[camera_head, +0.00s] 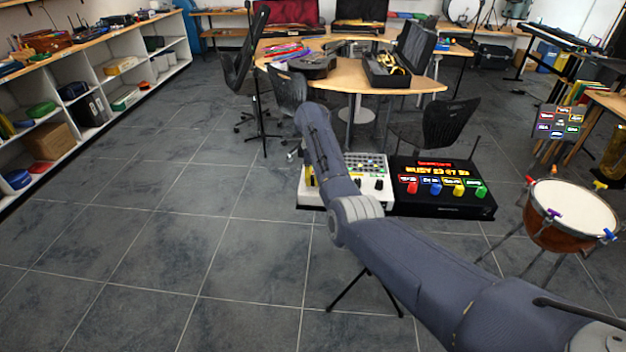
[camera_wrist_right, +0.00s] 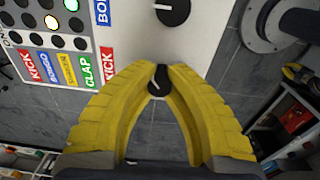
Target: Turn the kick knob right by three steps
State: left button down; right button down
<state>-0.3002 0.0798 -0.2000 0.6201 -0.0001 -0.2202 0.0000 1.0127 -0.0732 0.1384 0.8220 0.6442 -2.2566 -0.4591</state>
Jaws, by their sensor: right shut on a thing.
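The drum machine (camera_head: 372,168) is a white box with a grid of pads, labels and black knobs, on a stand. In the right wrist view its white panel (camera_wrist_right: 190,45) fills the top. The kick knob (camera_wrist_right: 158,78), black with a pale pointer line, is beside a red KICK label (camera_wrist_right: 107,63). My right gripper (camera_wrist_right: 158,74) has its yellow fingertips closed around this knob. In the head view my right gripper (camera_head: 310,176) shows only as a bit of yellow at the machine's left side, mostly hidden by my arm. My left gripper is out of view.
A second black knob (camera_wrist_right: 173,10) sits by a blue label, near the kick knob. A black box (camera_head: 440,190) with coloured knobs stands right of the drum machine. A drum (camera_head: 568,213) is farther right. The floor to the left is clear.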

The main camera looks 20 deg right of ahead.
aim_at(313, 178)
jog(key=m, duration=0.4)
jog(key=shift+d+m, duration=0.2)
jog(key=shift+m, duration=1.6)
jog(key=shift+s+f, duration=0.1)
jog(key=c, duration=1.5)
grip_release()
jog(key=shift+m, duration=0.3)
jog(key=o, duration=0.3)
jog(key=shift+a, duration=0.1)
jog(key=shift+r, duration=0.2)
jog(key=shift+a+r, duration=0.1)
jog(key=shift+r, duration=0.2)
notch_tip(313, 178, up, 11)
jog(key=shift+s+r, duration=0.1)
